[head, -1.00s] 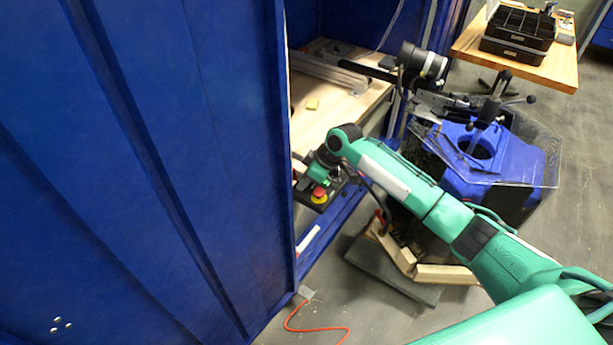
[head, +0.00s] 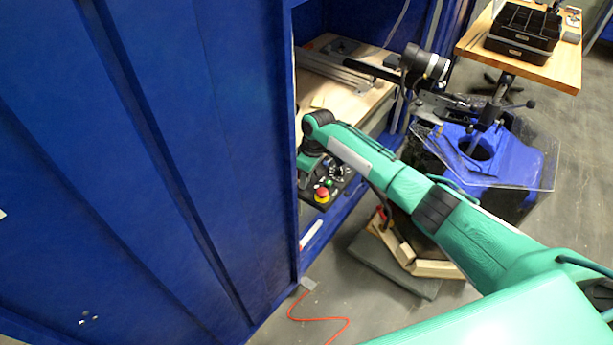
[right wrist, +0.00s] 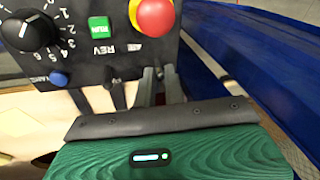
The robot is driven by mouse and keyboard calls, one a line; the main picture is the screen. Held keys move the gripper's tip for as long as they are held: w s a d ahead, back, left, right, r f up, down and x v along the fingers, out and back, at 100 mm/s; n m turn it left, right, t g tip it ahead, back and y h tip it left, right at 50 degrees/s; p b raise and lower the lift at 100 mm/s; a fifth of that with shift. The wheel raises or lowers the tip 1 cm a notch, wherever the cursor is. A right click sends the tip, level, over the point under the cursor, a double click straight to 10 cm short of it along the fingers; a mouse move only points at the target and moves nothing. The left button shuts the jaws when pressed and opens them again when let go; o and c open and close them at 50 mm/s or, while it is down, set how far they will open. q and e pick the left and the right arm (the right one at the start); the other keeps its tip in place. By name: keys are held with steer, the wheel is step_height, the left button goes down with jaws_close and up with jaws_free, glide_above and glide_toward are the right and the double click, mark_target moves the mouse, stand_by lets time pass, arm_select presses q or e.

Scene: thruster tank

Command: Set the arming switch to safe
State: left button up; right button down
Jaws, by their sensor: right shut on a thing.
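The dark control panel shows at the cabinet opening in the head view (head: 345,182) and up close in the right wrist view (right wrist: 105,62). It carries a red emergency stop button on a yellow ring (right wrist: 153,15), a numbered black dial (right wrist: 32,32), a green lit RUN button (right wrist: 100,26) and a blue button (right wrist: 59,78). My right gripper (right wrist: 161,76) has its fingers close together at the panel's lower edge, below the red button. It is shut on a small, partly reddish piece, apparently the arming switch; the fingers mostly hide it, and its setting cannot be read.
A large blue cabinet wall (head: 150,180) stands close at left. A wooden bench (head: 350,98) lies behind the panel. A blue machine with a clear shield (head: 470,155) and a wooden table (head: 560,65) stand at right. An orange cable (head: 320,320) lies on the floor.

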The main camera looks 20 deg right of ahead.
arm_select(q)
steer(key=shift+s, duration=0.15)
stand_by(0.3)
arm_select(e)
steer(key=c, duration=1.5)
jaws_free()
steer(key=shift+w, duration=0.1)
arm_select(q)
steer(key=shift+w+f+b, duration=0.2)
steer(key=shift+w+b, duration=0.45)
steer(key=shift+w, duration=0.15)
arm_select(e)
steer(key=v, duration=1.3)
steer(key=shift+r, duration=0.4)
arm_select(q)
steer(key=shift+w, duration=0.2)
arm_select(e)
steer(key=shift+w, duration=0.15)
